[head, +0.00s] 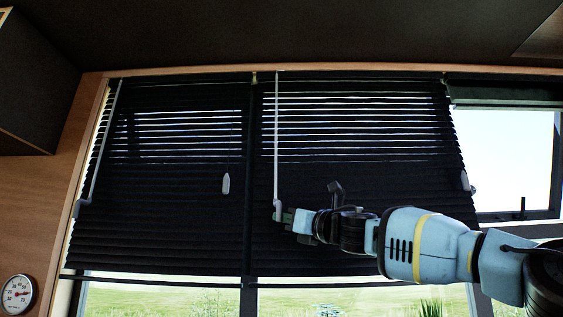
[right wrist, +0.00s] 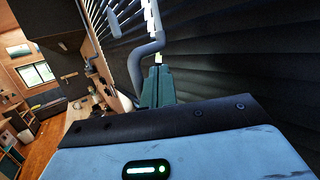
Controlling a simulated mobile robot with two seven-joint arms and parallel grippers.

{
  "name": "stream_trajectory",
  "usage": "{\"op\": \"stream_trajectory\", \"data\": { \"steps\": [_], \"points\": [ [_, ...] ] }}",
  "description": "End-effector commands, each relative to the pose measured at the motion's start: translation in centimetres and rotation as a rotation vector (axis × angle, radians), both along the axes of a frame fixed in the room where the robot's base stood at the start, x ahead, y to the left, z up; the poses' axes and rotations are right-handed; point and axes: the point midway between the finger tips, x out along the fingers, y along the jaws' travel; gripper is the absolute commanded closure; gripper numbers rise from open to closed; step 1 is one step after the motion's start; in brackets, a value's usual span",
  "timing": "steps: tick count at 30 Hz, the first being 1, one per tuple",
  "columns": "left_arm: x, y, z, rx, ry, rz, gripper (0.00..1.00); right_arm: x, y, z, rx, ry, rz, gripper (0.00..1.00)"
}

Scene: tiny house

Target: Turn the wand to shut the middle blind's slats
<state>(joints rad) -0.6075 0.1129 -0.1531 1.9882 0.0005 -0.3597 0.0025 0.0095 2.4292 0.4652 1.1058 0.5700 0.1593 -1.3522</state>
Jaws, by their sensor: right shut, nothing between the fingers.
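The middle blind (head: 350,205) is dark and lowered over its window. Its upper slats show bright gaps; its lower slats look dark and closed. Its pale wand (head: 276,140) hangs along its left side and ends in a bent crank handle. My right gripper (head: 285,215) is at the handle's lower end, coming from the right. In the right wrist view, the grey wand handle (right wrist: 147,50) bends down just left of my shut green fingers (right wrist: 158,88). Nothing shows between the fingers; whether they touch the handle I cannot tell. My left gripper is out of view.
A second dark blind (head: 160,205) hangs at left with its own wand (head: 104,150). A third blind (head: 505,93) at right is raised above its window. White cord pulls (head: 226,183) hang before the slats. A wooden wall with a dial (head: 18,294) is at left.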

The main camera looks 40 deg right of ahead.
Motion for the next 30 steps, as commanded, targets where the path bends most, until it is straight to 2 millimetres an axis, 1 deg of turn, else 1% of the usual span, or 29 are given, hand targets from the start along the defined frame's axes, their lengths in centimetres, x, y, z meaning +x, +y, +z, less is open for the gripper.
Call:
{"op": "stream_trajectory", "data": {
  "steps": [12,19,23,30],
  "points": [
    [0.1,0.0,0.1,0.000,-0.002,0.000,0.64,0.2,-1.3,0.0,0.000,0.000,0.000,1.00],
    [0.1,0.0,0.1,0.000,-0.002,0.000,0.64,0.2,-1.5,0.0,0.000,0.000,0.000,1.00],
    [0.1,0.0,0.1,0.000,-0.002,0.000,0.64,-0.7,-1.7,0.2,0.002,-0.002,-0.001,1.00],
    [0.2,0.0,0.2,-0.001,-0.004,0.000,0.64,-2.7,-2.0,0.1,0.001,-0.002,0.000,1.00]
  ]
}}
